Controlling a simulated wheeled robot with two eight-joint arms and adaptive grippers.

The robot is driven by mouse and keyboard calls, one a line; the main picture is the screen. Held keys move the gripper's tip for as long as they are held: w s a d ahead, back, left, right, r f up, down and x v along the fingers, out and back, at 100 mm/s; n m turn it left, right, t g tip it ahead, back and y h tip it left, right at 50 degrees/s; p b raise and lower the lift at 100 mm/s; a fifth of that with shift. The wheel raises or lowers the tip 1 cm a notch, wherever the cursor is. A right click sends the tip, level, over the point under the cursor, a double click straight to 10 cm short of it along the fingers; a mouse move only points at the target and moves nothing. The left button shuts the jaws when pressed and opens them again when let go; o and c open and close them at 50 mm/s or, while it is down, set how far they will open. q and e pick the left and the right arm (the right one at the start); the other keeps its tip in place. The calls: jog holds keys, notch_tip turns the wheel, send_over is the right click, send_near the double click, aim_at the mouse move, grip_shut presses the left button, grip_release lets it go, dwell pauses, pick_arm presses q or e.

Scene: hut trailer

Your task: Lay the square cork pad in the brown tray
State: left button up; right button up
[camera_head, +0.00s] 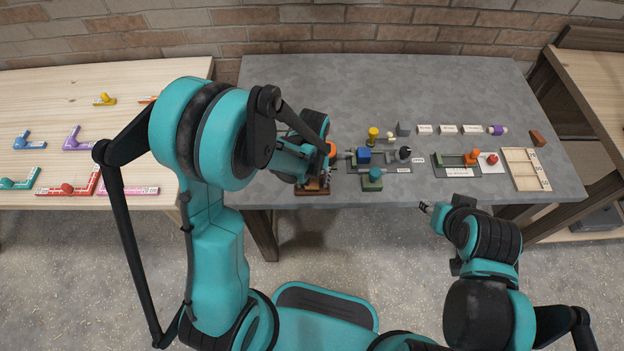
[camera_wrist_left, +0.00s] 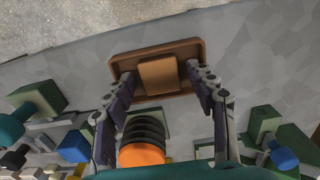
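The brown tray (camera_head: 312,192) lies at the front edge of the grey table, partly covered by my left arm. It also shows in the left wrist view (camera_wrist_left: 196,47). The square cork pad (camera_wrist_left: 159,75) is at the tray's middle, between my left fingers. It seems to be within the rim, but I cannot tell whether it lies fully flat. My left gripper (camera_wrist_left: 161,72) is open over the tray, with a gap on each side of the pad. My right gripper (camera_head: 427,207) is off the table's front edge, away from the tray, too small to read.
A black-ribbed thing with an orange end (camera_wrist_left: 142,152) is close beneath my left gripper. Blocks and fixtures, including a blue block (camera_head: 364,156) and a green piece (camera_head: 372,180), stand right of the tray. A light wooden tray (camera_head: 520,156) lies farther right. The table's back is clear.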

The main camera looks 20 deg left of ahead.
pick_arm(q)
jog(key=shift+r, duration=0.1)
jog(key=shift+r, duration=0.2)
notch_tip(320, 180, up, 11)
jog(key=p, duration=0.4)
notch_tip(320, 180, up, 8)
jog(key=m+t, duration=0.1)
jog(key=t, duration=0.2)
send_over(312, 183)
jog(key=s+a, duration=0.3)
jog(key=s, duration=0.2)
jog(key=s+a+r+m+t, duration=0.1)
jog(key=s+r+m+t, duration=0.1)
jog(key=s+r+t, duration=0.1)
jog(key=shift+s+a+r+t, duration=0.4)
jog(key=shift+s+t, duration=0.2)
jog(key=shift+s, duration=0.5)
notch_tip(312, 183, down, 3)
jog(key=shift+r+b, duration=0.15)
jog(key=shift+b, duration=0.95)
